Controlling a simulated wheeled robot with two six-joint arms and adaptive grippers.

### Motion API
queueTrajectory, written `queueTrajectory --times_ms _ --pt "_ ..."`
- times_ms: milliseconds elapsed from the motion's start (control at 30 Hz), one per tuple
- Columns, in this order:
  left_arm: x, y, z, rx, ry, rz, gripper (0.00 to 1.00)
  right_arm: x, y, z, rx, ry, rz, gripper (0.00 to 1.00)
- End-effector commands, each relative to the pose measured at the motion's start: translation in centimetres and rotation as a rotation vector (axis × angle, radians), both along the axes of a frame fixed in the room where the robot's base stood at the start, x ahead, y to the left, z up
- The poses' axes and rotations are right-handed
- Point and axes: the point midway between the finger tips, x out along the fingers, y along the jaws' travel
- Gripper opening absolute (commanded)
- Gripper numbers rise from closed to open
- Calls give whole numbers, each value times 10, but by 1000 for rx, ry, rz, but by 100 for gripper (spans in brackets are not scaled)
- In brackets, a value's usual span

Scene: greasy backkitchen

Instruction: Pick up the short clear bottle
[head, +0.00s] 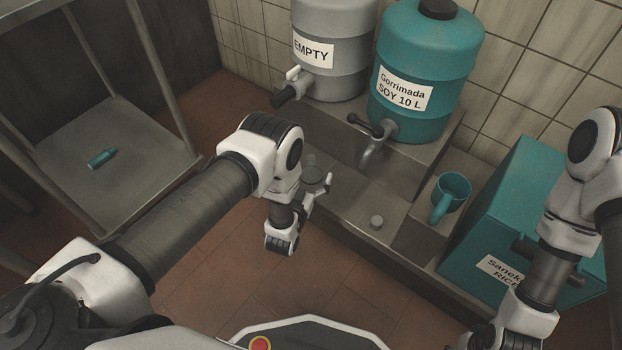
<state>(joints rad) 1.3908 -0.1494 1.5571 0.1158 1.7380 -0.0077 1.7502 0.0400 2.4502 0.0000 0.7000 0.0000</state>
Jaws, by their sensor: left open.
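My left gripper (322,186) is open over the left part of the metal sink counter. A small grey, see-through-looking round object (313,173) stands right at its fingers. It may be the short clear bottle, seen from above and partly covered by my gripper and wrist. I cannot tell whether the fingers touch it. A small, short greyish cylinder (376,222) stands apart, to the right on the counter's front part.
A grey drum marked EMPTY (335,75) and a teal soy drum (425,75) with taps stand behind. A teal mug (452,193) and a teal rice box (520,220) are to the right. A metal shelf (120,190) at left holds a small teal cylinder (102,158).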

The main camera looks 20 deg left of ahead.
Motion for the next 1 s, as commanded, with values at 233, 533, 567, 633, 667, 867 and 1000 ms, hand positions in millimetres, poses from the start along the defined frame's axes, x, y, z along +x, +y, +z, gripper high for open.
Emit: queueTrajectory --times_ms 233,533,567,633,667,867,1000 --pt "0 0 0 0 1 0 26 0 0 0 0 0 0 40" --pt "-1 0 0 0 1 0 26 0 0 1 0 0 0 40" --pt "-1 0 1 0 1 0 26 0 0 1 0 0 0 40" --pt "-1 0 4 0 1 0 26 0 0 4 0 0 0 40" --pt "-1 0 7 0 1 0 26 0 0 5 0 0 0 40" --pt "0 0 31 0 0 0 26 0 0 22 0 0 0 40" --pt "-15 5 39 0 6 1 26 0 0 33 0 0 0 40"
